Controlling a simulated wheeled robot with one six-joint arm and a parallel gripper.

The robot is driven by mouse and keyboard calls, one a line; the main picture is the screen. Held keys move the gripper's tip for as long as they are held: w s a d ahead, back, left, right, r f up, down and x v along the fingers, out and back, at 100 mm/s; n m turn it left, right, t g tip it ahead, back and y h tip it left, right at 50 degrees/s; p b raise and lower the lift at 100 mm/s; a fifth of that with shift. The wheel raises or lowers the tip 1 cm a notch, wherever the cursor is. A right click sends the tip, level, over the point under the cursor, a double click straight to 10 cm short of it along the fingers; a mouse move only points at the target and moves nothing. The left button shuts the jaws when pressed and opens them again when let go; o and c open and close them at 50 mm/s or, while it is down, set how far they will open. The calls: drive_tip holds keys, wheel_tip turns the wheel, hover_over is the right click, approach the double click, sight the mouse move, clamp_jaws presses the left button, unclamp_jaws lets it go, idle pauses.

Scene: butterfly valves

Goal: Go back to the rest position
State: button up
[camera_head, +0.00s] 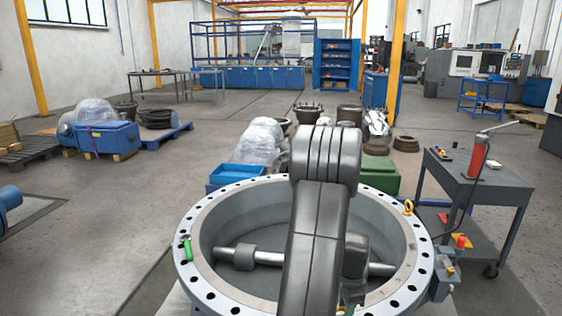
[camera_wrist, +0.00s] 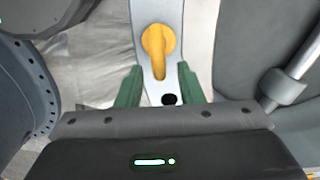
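In the camera_wrist view my gripper (camera_wrist: 160,70) shows two green fingers standing apart, with nothing clamped between them. A pale metal flange strip (camera_wrist: 147,14) runs beneath and between the fingers.
A dark cart (camera_head: 472,188) with a red cylinder (camera_head: 479,157) stands close to the right. A blue crate (camera_head: 237,177) and a green box (camera_head: 379,178) are behind the ring. Open floor (camera_head: 90,210) lies to the left.

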wheel_tip(320, 180, down, 3)
drive_tip(key=shift+f, duration=0.15)
drive_tip(key=shift+w+r+n, duration=0.15)
drive_tip(key=shift+r+n, duration=0.05)
drive_tip(key=shift+n, duration=0.7)
drive_tip(key=shift+w+a+n+b, duration=0.1)
drive_tip(key=shift+w+n+b, duration=0.05)
drive_tip(key=shift+n, duration=0.75)
drive_tip(key=shift+w+a+n+b, duration=0.1)
drive_tip(key=shift+w+n+b, duration=0.05)
drive_tip(key=shift+n, duration=0.75)
drive_tip(key=shift+d+r, duration=0.1)
drive_tip(key=shift+r, duration=0.05)
